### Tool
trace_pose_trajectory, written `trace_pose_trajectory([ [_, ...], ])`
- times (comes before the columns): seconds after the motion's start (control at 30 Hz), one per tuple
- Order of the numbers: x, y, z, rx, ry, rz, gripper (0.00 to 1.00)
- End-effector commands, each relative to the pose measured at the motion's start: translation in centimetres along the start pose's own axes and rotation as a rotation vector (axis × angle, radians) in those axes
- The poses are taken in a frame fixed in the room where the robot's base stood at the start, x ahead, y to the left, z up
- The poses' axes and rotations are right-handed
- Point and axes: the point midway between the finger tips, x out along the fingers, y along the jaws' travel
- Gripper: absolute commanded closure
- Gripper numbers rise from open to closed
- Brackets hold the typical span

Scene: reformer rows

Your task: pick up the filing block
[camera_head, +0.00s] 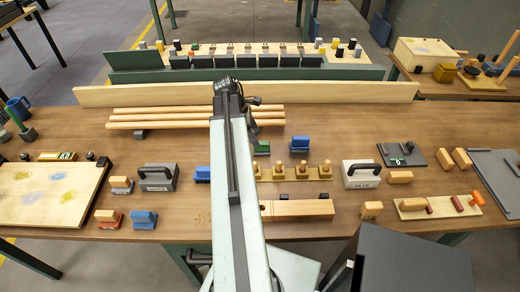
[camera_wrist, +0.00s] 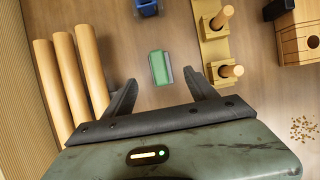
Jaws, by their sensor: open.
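A small green block (camera_wrist: 161,67) lies on the table, centred beyond my fingertips in the wrist view. In the head view the green block (camera_head: 262,148) shows just right of my arm, partly hidden by it. No readable label confirms it as the filing block. My gripper (camera_wrist: 160,78) is open and empty, its two dark fingers spread on either side of the green block's line. It appears above the table and apart from the block. In the head view the fingers are mostly hidden by my arm.
Wooden rods (camera_wrist: 72,75) lie left of the gripper in the wrist view. A peg rack (camera_wrist: 213,45) stands close on the right. A blue block (camera_wrist: 147,6) lies beyond the green one. A drilled wooden block (camera_head: 297,208) lies nearer the table's front edge.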

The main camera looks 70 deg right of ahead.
Motion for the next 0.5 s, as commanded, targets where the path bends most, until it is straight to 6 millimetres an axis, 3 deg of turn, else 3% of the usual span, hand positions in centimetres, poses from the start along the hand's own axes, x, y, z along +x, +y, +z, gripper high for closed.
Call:
trace_pose_trajectory([
  [0.17,2.7,0.0,0.2,0.010,0.001,-0.003,0.34],
  [0.37,3.2,0.0,0.6,0.014,0.001,-0.005,0.34],
  [0.5,5.3,0.0,0.2,0.016,0.001,-0.005,0.34],
])
